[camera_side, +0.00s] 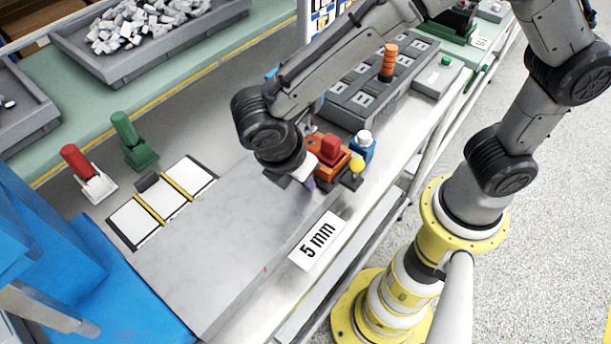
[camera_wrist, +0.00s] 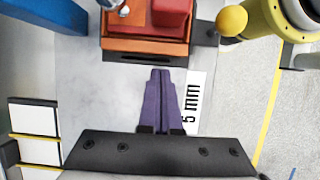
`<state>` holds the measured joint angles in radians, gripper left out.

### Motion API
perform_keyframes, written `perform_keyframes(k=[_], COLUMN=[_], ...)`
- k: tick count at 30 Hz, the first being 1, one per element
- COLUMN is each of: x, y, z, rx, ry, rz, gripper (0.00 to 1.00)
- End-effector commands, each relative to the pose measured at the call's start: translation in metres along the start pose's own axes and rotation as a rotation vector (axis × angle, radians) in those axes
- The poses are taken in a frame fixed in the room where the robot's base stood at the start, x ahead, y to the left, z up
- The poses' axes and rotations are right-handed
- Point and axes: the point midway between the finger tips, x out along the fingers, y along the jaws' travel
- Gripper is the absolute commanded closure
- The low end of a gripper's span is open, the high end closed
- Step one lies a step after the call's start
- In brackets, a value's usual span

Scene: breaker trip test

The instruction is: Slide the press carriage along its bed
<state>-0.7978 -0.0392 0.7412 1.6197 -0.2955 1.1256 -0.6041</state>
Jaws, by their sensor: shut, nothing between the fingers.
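The orange carriage (camera_side: 329,166) with a red block on top is at the far right end of the grey bed (camera_side: 215,255) in the side view. It fills the top middle of the wrist view (camera_wrist: 148,47). A yellow knob (camera_side: 356,165) sticks out at its side and shows in the wrist view (camera_wrist: 232,20). My gripper (camera_side: 310,185) is low over the bed beside the carriage, partly hidden by my wrist. In the wrist view its purple fingers (camera_wrist: 160,74) are together and empty, with tips close to the carriage's dark-slotted face. I cannot tell whether they touch it.
A white panel with yellow strips (camera_side: 162,201) lies beyond the bed. Red (camera_side: 88,172) and green (camera_side: 134,139) levers stand behind it. A blue machine (camera_side: 60,270) is at left. The bed's middle is clear.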

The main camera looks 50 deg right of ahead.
Motion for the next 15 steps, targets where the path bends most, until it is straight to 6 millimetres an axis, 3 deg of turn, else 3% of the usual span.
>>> perform_keyframes(k=[6,15], x=[-0.022,-0.086], y=[0.001,0.001], z=[-0.036,-0.035], rx=[0.001,0.002], ry=[0.019,0.021], rz=[0.009,0.008], gripper=[1.0,1.0])
